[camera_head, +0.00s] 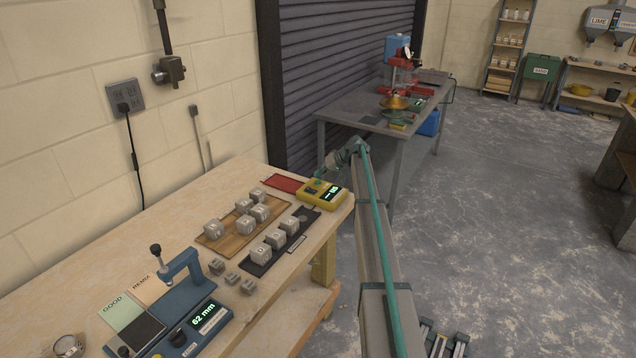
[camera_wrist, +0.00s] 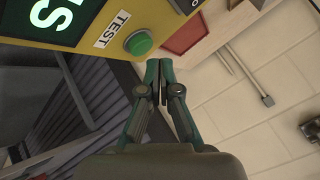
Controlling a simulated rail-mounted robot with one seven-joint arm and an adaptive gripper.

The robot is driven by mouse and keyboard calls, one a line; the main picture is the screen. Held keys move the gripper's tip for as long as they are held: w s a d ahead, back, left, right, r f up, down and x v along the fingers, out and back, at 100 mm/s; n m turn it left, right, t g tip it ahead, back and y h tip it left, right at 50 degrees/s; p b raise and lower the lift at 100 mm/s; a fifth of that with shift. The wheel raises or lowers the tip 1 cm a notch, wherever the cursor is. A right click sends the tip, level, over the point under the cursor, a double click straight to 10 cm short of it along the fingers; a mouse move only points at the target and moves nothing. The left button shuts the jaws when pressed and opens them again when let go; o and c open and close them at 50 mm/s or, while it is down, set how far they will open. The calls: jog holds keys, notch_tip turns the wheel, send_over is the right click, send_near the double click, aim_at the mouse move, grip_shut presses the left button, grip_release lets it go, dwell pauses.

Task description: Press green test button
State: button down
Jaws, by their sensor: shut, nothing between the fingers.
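My gripper (camera_wrist: 158,70) is shut and empty. In the wrist view its fingertips are just below and right of the button, with a small gap in the picture. In the head view my gripper (camera_head: 323,170) is just behind the device.
A red mat (camera_head: 285,184) lies left of the device. A wooden board (camera_head: 227,236) and a dark strip (camera_head: 258,268) with grey cubes lie in front. A blue press (camera_head: 181,335) stands nearer. A grey metal table (camera_head: 350,113) is behind, with open floor to the right.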

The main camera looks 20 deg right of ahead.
aim_at(320, 181)
jog(key=shift+f, duration=0.15)
jog(key=shift+f+b, duration=0.3)
jog(key=shift+b, duration=0.15)
jog(key=shift+f+b, duration=0.35)
jog(key=shift+f, duration=0.15)
dwell(0.5)
jog(key=shift+r, duration=0.1)
dwell(0.3)
jog(key=shift+r, duration=0.8)
jog(key=shift+r+p, duration=0.4)
jog(key=shift+r, duration=2.15)
